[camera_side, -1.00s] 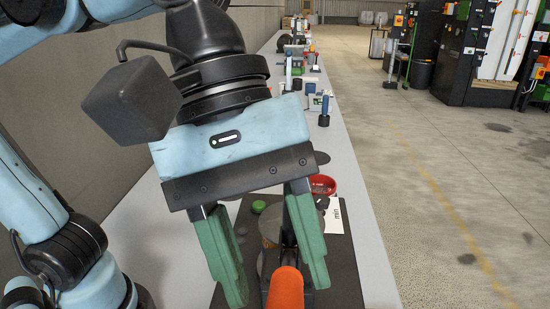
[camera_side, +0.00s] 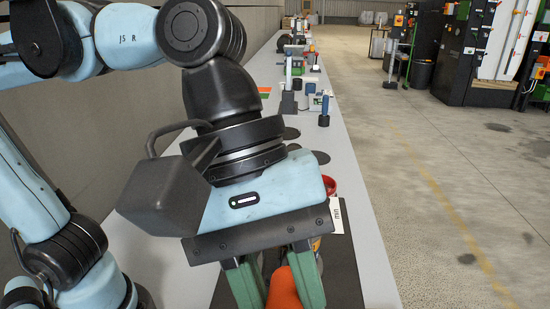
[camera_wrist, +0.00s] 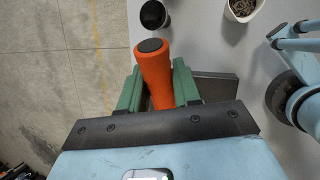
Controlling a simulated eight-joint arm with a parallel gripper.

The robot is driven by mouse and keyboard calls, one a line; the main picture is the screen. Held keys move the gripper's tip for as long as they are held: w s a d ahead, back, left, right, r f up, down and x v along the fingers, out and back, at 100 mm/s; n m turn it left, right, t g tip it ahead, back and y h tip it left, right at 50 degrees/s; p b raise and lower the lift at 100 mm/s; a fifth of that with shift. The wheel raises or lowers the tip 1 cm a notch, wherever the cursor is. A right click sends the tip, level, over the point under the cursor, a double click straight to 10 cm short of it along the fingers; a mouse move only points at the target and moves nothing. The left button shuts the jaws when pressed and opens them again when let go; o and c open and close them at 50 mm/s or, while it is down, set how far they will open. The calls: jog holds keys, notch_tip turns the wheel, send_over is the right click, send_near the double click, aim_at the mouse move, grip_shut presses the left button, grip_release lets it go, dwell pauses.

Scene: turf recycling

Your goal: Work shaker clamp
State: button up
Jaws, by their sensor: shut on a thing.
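The clamp's orange handle (camera_side: 284,288) stands between the green fingers of my gripper (camera_side: 278,290) at the bottom of the side view. In the wrist view the orange handle (camera_wrist: 155,70) has a dark round end cap and lies between the two green fingers of my gripper (camera_wrist: 158,82). My gripper is shut on the handle. The rest of the clamp and the shaker under it are mostly hidden by my gripper.
A dark mat (camera_side: 345,265) lies under the work on the grey bench. A red ring-shaped dish (camera_side: 329,186) and a white card (camera_side: 336,215) are just beyond my gripper. In the wrist view a black round thing (camera_wrist: 153,14) and a white cup (camera_wrist: 243,8) stand nearby.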

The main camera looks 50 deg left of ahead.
aim_at(285, 272)
grip_shut()
jog(key=shift+w, duration=0.1)
jog(key=shift+w+a+r+n+g+h, duration=0.15)
jog(key=shift+w+a+r+g+h, duration=0.2)
jog(key=shift+r+g+h, duration=0.2)
jog(key=shift+w+a+r+n+g+h, duration=0.1)
jog(key=shift+w+a+r+g+h, duration=0.25)
jog(key=shift+r+g+h, duration=0.2)
jog(key=shift+w+a+r+n+g+h, duration=0.15)
jog(key=shift+w+a+r+g+h, duration=0.2)
jog(key=shift+r+g+h, duration=0.2)
jog(key=o, duration=0.9)
grip_release()
jog(key=shift+a, duration=0.1)
jog(key=v, duration=1.2)
jog(key=shift+s, duration=0.2)
